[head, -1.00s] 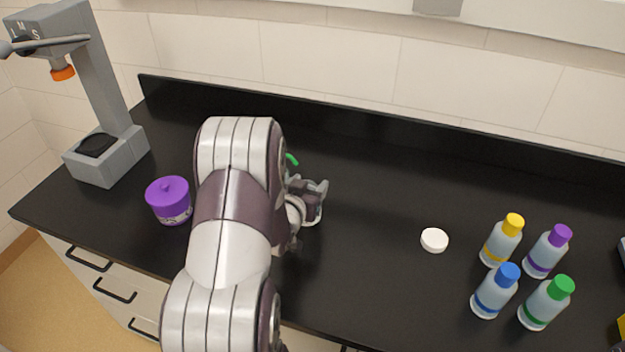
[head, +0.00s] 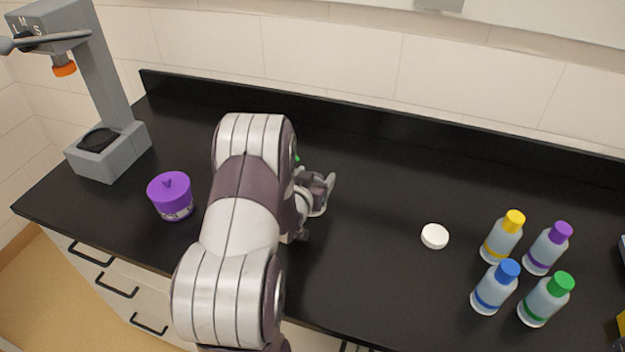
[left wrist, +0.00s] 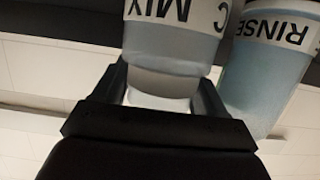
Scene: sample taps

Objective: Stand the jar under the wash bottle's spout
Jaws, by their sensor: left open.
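My left gripper (head: 318,192) is open over the middle of the counter, partly behind my own arm. In the left wrist view its dark fingers (left wrist: 165,98) stand either side of the end of a pale, see-through container (left wrist: 170,55) whose label reads "MIX". I cannot tell whether they touch it. A second pale container (left wrist: 262,85), labelled "RINSE", is to its right. A small green piece (head: 296,157) shows behind my arm; the rest is hidden. I cannot tell which thing is the jar or the wash bottle. My right gripper is not in view.
A purple lidded pot (head: 172,198) stands left of my arm. A grey stand (head: 112,100) with an orange nozzle (head: 64,69) is at the far left. A white disc (head: 434,237) and several colour-capped bottles (head: 497,289) are on the right. The counter between is clear.

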